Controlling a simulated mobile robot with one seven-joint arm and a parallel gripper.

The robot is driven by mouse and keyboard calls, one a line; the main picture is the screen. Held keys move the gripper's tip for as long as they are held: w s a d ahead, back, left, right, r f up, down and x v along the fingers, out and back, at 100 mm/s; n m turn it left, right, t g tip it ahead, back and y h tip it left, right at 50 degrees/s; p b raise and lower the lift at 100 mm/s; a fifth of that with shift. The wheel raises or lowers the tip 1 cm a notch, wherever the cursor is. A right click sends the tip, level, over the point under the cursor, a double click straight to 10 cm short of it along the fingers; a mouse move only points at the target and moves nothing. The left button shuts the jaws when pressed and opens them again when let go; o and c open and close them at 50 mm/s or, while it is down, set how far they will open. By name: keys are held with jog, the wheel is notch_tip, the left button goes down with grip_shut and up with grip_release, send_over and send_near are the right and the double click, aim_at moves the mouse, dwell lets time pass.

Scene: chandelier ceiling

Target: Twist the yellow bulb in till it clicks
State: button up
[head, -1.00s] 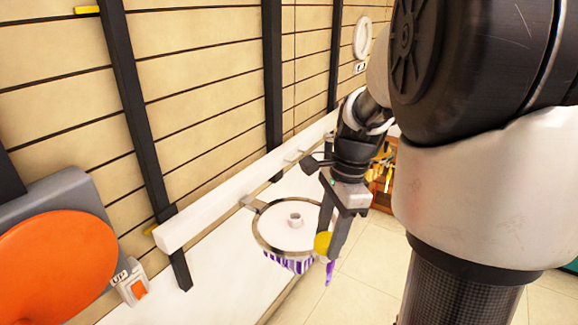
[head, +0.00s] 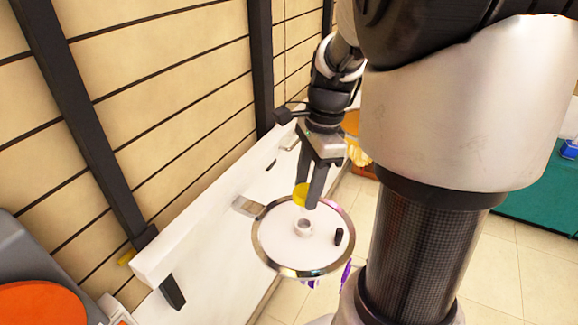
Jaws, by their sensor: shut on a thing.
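The yellow bulb (head: 300,193) is between the two fingers of my gripper (head: 308,194), which is shut on it. Only its rounded yellow part shows; its base is hidden. The bulb is held just above and behind a round white fixture (head: 284,250) with a shiny metal rim. A small pale socket-like ring (head: 303,226) stands up near the middle of the fixture, below the bulb in the picture. I cannot tell if the bulb touches it. A small black cylinder (head: 338,237) stands on the right part of the fixture.
A bracket (head: 246,206) joins the fixture to the long white rail (head: 205,220) along the slatted wall. Purple pieces (head: 346,274) hang below the rim. A teal cabinet (head: 535,195) stands at the right. Tiled floor lies open between.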

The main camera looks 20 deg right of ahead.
jog(key=shift+f, duration=0.9)
jog(key=shift+f+b, duration=2.05)
jog(key=shift+f, duration=0.55)
jog(key=m, duration=0.3)
jog(key=shift+m+t, duration=0.3)
jog(key=shift+a+r+m+p, duration=0.1)
jog(key=shift+r+m+p, duration=0.25)
jog(key=shift+m, duration=0.35)
jog(key=m+h+p, duration=0.1)
jog(key=m+p, duration=0.2)
jog(key=m, duration=0.2)
jog(key=shift+m+t, duration=0.3)
jog(key=shift+f+m, duration=0.2)
jog(key=shift+m, duration=1.1)
jog(key=o, duration=1.1)
